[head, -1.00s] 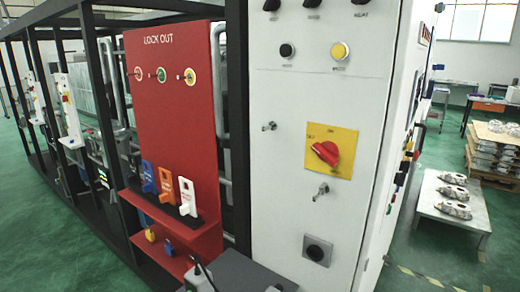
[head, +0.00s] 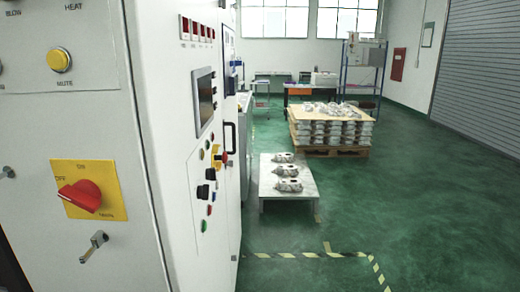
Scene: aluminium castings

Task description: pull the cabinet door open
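The white control cabinet (head: 120,225) fills the left of the head view. Its near face carries a red rotary switch (head: 82,195) on a yellow plate, a yellow button (head: 60,61) and a small metal key or latch (head: 94,246). Its side face, seen at a steep angle, holds a screen (head: 204,102), several buttons and a dark vertical handle (head: 230,137) further back. I cannot tell from this angle where the door's edges run; no open gap shows. Neither of my grippers is in view.
A low table (head: 289,182) with three castings stands right of the cabinet. Behind it is a pallet (head: 328,151) stacked with castings. Striped floor tape (head: 300,255) crosses the near floor. Green floor is free at the right, up to a roller shutter (head: 485,75).

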